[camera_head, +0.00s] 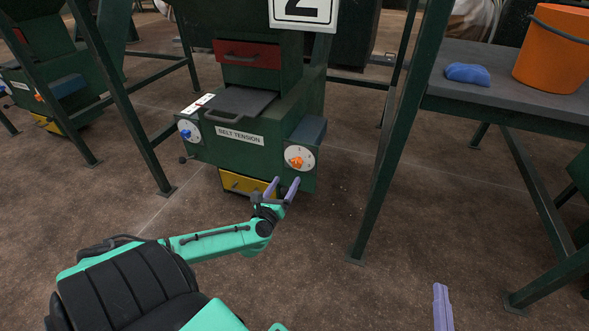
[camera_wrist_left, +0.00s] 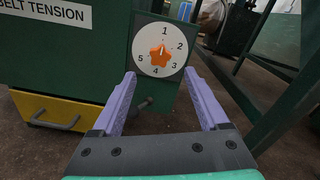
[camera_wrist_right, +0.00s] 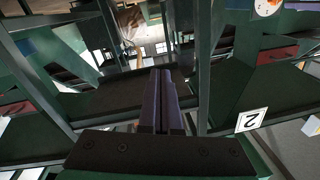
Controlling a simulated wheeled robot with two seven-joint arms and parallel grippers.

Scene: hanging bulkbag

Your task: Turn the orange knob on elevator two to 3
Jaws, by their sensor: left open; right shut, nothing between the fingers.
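The orange knob (camera_head: 297,161) sits on a round white dial on the right front of the green elevator marked 2 (camera_head: 304,10). In the left wrist view the knob (camera_wrist_left: 160,58) is star-shaped, on a dial (camera_wrist_left: 146,40) numbered 1 to 5. Its pointer appears to face up, toward 1. My left gripper (camera_head: 282,184) is open and empty, just below and in front of the dial; in its wrist view the fingers lie either side below the knob, not touching it. My right gripper (camera_wrist_right: 161,72) is shut and empty; its purple fingers (camera_head: 441,300) show at the lower right of the head view.
A blue knob (camera_head: 186,134) is on the elevator's left dial, and a yellow drawer (camera_head: 240,183) is below. A green post (camera_head: 390,140) stands to the right, beside a table with an orange bucket (camera_head: 553,50) and blue cloth (camera_head: 467,73). Floor in front is clear.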

